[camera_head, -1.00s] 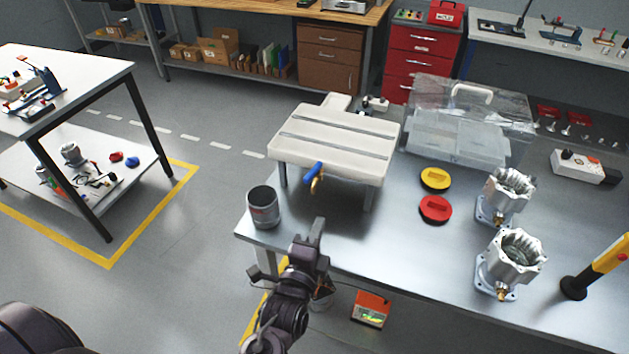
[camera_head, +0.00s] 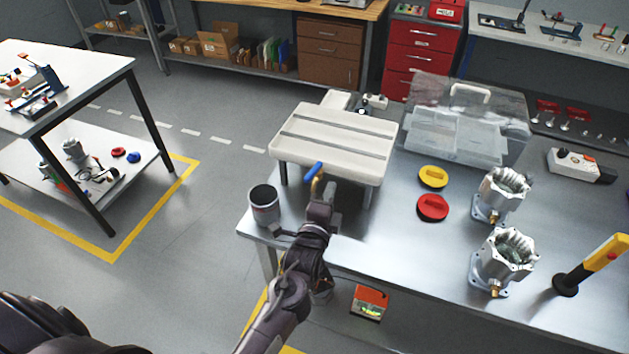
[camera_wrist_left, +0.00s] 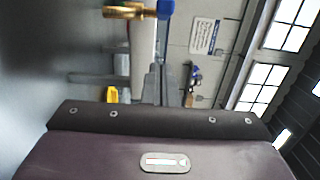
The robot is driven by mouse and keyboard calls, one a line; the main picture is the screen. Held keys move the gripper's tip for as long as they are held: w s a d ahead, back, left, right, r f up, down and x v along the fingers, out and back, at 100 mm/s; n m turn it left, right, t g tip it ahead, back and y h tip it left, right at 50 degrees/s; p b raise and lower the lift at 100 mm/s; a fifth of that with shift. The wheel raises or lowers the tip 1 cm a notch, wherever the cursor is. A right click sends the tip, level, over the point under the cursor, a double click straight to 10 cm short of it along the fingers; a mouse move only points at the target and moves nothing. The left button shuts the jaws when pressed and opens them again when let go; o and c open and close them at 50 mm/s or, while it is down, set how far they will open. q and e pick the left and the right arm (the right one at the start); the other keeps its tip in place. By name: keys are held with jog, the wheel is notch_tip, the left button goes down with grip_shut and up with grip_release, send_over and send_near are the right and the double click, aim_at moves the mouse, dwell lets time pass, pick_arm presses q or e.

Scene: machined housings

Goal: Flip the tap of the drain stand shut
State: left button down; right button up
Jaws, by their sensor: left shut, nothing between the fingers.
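The drain stand is a white grooved platform (camera_head: 345,135) on legs at the left end of the metal bench. Its tap has a blue handle (camera_head: 314,169) and a brass body (camera_head: 316,187) under the front edge. In the left wrist view the brass body (camera_wrist_left: 122,12) and blue handle (camera_wrist_left: 166,9) show at the top edge. My left gripper (camera_head: 326,193) is shut and empty, just in front of and below the tap. Its closed fingers (camera_wrist_left: 152,85) also show in the wrist view, apart from the handle there. Whether it touches the tap is unclear. My right gripper is out of view.
A grey metal cup (camera_head: 264,205) stands left of the tap near the bench edge. A yellow cap (camera_head: 433,177) and a red cap (camera_head: 433,207) lie to the right. Two machined housings (camera_head: 503,258) (camera_head: 500,195) stand farther right. A clear lidded box (camera_head: 465,135) is behind.

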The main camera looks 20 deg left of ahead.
aim_at(313, 174)
pick_arm(q)
jog(key=a+p, duration=0.1)
jog(key=a, duration=0.3)
jog(key=shift+w+p, duration=0.4)
jog(key=shift+w, duration=0.1)
